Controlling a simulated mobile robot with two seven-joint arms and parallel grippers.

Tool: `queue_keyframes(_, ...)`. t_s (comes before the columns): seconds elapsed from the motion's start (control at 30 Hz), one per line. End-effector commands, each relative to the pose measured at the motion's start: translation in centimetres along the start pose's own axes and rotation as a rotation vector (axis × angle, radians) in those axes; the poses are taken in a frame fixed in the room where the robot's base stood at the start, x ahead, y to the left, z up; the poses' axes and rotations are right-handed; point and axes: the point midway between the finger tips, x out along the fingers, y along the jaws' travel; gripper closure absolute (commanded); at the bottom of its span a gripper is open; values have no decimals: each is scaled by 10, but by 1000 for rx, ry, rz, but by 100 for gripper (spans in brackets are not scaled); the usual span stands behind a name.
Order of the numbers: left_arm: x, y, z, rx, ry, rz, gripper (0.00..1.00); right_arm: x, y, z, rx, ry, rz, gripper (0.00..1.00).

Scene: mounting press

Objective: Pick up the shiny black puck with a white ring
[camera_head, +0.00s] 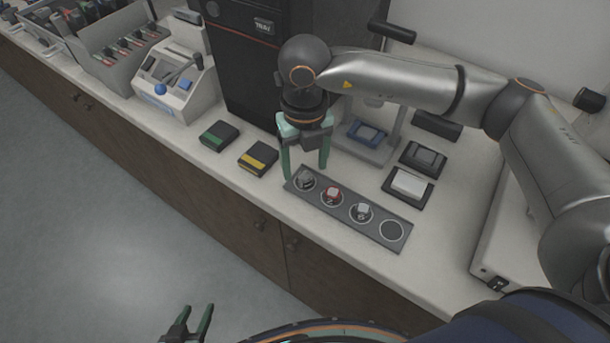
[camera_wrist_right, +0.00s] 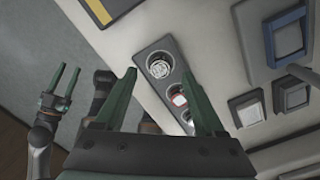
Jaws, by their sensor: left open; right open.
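A grey holder strip (camera_head: 376,222) lies near the counter's front edge with several round places. A dark, shiny puck (camera_head: 305,181) with a pale ring sits in its leftmost place; it also shows in the right wrist view (camera_wrist_right: 160,68). A red-and-white piece (camera_head: 332,195) and a pale piece (camera_head: 361,211) sit in the middle places. The rightmost place looks empty. My right gripper (camera_head: 306,171) is open and points down above the dark puck, its fingers on either side, apart from it as far as I can tell. My left gripper (camera_head: 198,309) is open and empty, low in front of the counter.
A black box with a yellow stripe (camera_head: 258,159) and one with a green stripe (camera_head: 218,135) lie left of my right gripper. A tall black machine (camera_head: 240,70) stands behind. A stand with a blue-framed plate (camera_head: 367,133) and grey-topped blocks (camera_head: 408,187) are to the right.

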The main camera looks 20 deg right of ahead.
Motion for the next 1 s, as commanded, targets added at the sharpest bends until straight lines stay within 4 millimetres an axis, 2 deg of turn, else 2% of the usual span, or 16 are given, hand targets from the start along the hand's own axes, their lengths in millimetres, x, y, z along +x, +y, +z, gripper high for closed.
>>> queue_keyframes(0.1,-1,-1,-3,0,7,-3,50,18,0,0,-1,3,-1,28)
queue_keyframes(0.2,-2,-2,-4,0,9,-4,50,26,0,1,-1,1,0,28)
queue_keyframes(0.47,-1,-2,-4,-1,10,-4,50,28,0,1,-1,0,0,28)
queue_keyframes(1.0,-1,-1,-3,-2,8,-3,50,28,0,1,-1,0,0,89)
